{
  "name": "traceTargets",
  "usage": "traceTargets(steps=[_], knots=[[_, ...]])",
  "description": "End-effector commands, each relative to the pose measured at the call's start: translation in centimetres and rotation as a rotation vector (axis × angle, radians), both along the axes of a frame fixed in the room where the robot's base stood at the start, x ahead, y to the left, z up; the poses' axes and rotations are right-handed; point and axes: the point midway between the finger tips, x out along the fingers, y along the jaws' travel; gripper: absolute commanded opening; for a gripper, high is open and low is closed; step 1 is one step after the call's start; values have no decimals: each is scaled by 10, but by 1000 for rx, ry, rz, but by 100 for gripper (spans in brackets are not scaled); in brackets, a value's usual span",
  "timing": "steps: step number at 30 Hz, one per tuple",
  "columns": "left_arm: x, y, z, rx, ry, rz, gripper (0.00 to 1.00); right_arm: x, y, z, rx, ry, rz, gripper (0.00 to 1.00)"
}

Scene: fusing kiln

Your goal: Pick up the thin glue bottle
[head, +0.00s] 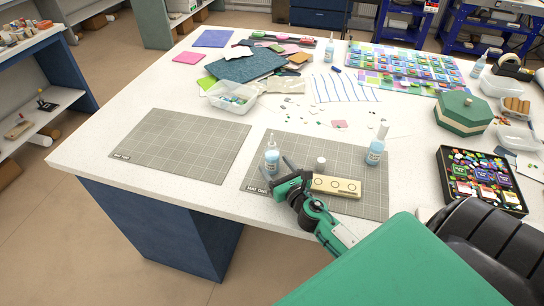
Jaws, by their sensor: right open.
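A light-blue glue bottle (272,158) with a narrow pointed tip stands upright on the right cutting mat (325,154). My right gripper (275,167) is open low over the mat, its fingers on either side of this bottle's lower part; I cannot tell whether they touch it. A second light-blue bottle (375,149) with a thicker white cap stands upright near the mat's right side. A small white cap or jar (321,163) stands between the two bottles, beside a pale wooden block with round holes (336,186). My left gripper is not in view.
An empty left mat (180,145) lies on the white table. A clear tub of glass pieces (232,98), a green box (463,112) and a black tray of colourful pieces (481,181) surround the mats. More bottles (329,51) stand farther back. Small shards lie behind the right mat.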

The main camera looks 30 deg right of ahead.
Motion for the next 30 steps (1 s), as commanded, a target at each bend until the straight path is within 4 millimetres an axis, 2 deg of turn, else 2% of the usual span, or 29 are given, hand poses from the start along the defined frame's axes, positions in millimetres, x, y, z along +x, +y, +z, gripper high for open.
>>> traceTargets(steps=[8, 12, 22, 23, 30], knots=[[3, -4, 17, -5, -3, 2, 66, 31, -7, 8, 4, -1, 0, 67], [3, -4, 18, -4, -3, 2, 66, 46, -8, 5, 1, -1, -1, 67], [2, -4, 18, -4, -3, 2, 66, 51, -9, 3, 0, 0, 1, 67], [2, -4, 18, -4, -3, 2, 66, 51, -9, 3, 1, 0, 1, 65], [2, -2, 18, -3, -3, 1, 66, 51, -9, 4, 1, 0, 1, 18]])
